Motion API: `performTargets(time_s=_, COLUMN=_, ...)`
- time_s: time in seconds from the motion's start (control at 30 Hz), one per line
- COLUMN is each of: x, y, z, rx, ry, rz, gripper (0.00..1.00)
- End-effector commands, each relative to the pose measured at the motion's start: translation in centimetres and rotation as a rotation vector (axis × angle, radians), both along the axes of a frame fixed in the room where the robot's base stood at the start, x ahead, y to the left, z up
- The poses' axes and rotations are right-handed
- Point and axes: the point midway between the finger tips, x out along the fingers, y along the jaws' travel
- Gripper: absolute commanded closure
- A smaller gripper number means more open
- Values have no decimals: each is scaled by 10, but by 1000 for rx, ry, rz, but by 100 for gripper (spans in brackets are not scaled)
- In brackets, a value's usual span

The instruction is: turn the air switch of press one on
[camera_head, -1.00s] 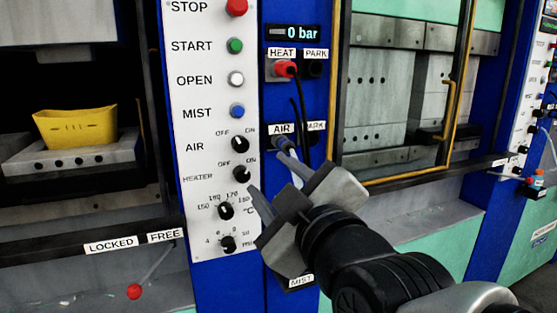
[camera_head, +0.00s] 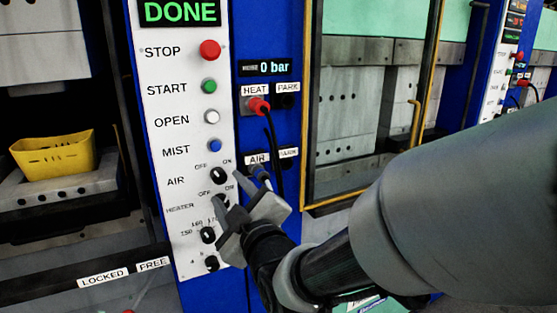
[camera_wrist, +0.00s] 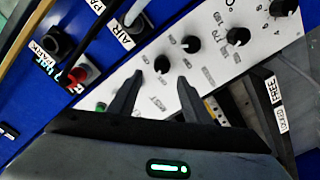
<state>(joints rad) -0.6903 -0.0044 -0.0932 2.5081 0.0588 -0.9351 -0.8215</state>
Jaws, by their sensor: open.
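The AIR switch (camera_head: 219,176) is a black rotary knob on the white control panel (camera_head: 158,125), between OFF and ON marks. Its pointer seems to face the OFF side, but it is small. In the wrist view the AIR knob (camera_wrist: 161,64) shows just beyond and between my fingertips. My gripper (camera_head: 228,189) is open and empty, close to the panel. In the head view its fingertips lie by the AIR and HEATER knobs, and it partly covers the HEATER knob (camera_head: 221,200). In the wrist view my gripper (camera_wrist: 158,88) shows both fingers spread apart, with no visible contact.
The display (camera_head: 180,12) reads DONE; the gauge (camera_head: 265,67) reads 0 bar. A red plug (camera_head: 258,105) with a black cable sits in HEAT; another plug (camera_head: 259,172) is at AIR, close to my gripper. A yellow part (camera_head: 55,156) lies in the open press at left.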

Motion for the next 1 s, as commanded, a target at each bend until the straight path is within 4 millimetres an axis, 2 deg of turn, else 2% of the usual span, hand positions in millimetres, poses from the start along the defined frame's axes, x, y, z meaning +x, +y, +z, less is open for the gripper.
performTargets(time_s=0.1, x=22, y=14, z=-4, rx=-1, ry=2, rz=1, gripper=56)
performTargets(time_s=0.3, x=48, y=30, z=-3, rx=-1, ry=1, rz=0, gripper=56)
performTargets(time_s=0.5, x=59, y=37, z=-3, rx=-1, ry=1, rz=0, gripper=56)
performTargets(time_s=0.77, x=60, y=37, z=-3, rx=-1, ry=1, rz=0, gripper=56)
performTargets(time_s=1.0, x=60, y=37, z=-3, rx=-1, ry=1, rz=0, gripper=94)
